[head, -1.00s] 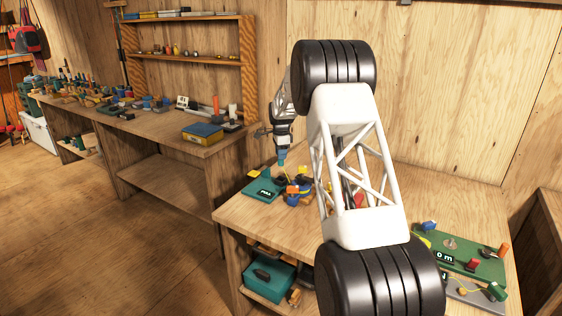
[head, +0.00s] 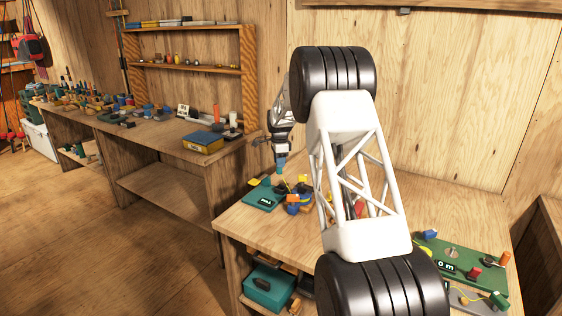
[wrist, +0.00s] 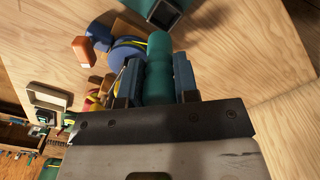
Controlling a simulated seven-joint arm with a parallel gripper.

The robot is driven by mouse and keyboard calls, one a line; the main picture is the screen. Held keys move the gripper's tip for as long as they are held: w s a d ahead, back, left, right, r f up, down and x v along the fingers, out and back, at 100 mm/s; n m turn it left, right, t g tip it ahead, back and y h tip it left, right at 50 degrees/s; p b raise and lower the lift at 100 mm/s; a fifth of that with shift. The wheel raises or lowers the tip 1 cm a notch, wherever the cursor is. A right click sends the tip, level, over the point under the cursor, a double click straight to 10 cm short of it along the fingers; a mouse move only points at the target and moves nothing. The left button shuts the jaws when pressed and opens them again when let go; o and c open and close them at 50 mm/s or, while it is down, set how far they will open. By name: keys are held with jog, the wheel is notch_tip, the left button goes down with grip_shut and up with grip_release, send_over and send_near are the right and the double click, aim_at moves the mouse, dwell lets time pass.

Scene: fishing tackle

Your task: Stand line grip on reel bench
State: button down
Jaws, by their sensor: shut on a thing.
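My gripper (wrist: 157,88) is shut on a dark green ribbed cylinder, which I take to be the line grip (wrist: 158,65). It stands out between the blue finger pads in the wrist view. In the head view my gripper (head: 281,168) is small, pointing down over the left part of the near bench (head: 285,232), which seems to be the reel bench. A gap between the held piece and the bench top cannot be judged. My white lattice arm link hides the middle of the bench.
A green board (head: 263,198) and a cluster of blue, orange and yellow pieces (head: 298,203) lie below my gripper. Another green board (head: 465,262) with small parts is at right. A teal box (head: 270,288) sits on the shelf below. A cluttered long bench (head: 150,130) stands at left.

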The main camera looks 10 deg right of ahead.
jog(key=s+a+f, duration=0.2)
jog(key=s+a, duration=1.1)
jog(key=shift+s+a, duration=0.15)
jog(key=shift+s, duration=0.1)
jog(key=shift+f, duration=0.2)
jog(key=shift+f, duration=4.5)
jog(key=c, duration=0.8)
grip_release()
jog(key=shift+r, duration=0.1)
jog(key=shift+r, duration=3.75)
